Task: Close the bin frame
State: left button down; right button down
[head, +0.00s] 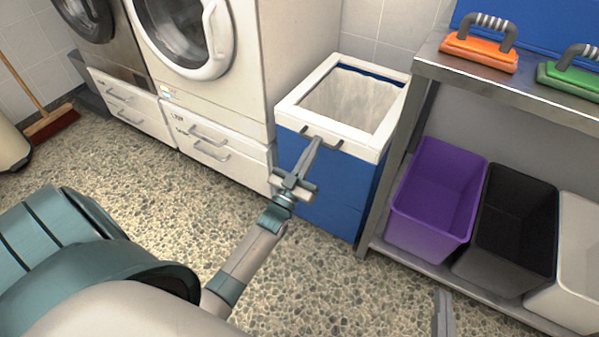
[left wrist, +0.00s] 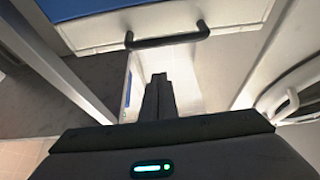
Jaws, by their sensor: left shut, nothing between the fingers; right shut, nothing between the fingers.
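The blue bin (head: 330,190) stands between the washers and the shelf. Its white square frame (head: 290,112) surrounds a pale liner (head: 350,97) and carries a dark handle (head: 338,143) on its front side. I cannot tell whether the frame sits fully down. My left gripper (head: 317,141) is shut and empty, its tips overlapping the handle in the head view. In the left wrist view, the fingertips (left wrist: 158,78) show apart from the handle (left wrist: 168,40); contact cannot be told. My right gripper (head: 443,295) shows only partly at the bottom, shut and empty.
Washers (head: 210,90) with drawers stand left of the bin. A metal shelf (head: 510,95) on the right holds an orange brush (head: 480,52), a green brush (head: 570,78), and purple (head: 432,195), black (head: 508,230) and white (head: 572,265) tubs. The speckled floor in front is clear.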

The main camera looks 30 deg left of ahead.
pick_arm(q)
jog(key=v, duration=0.8)
jog(key=shift+f, duration=0.3)
pick_arm(e)
jog(key=shift+f, duration=0.2)
pick_arm(q)
jog(key=shift+w, duration=0.15)
pick_arm(e)
jog(key=shift+f, duration=0.1)
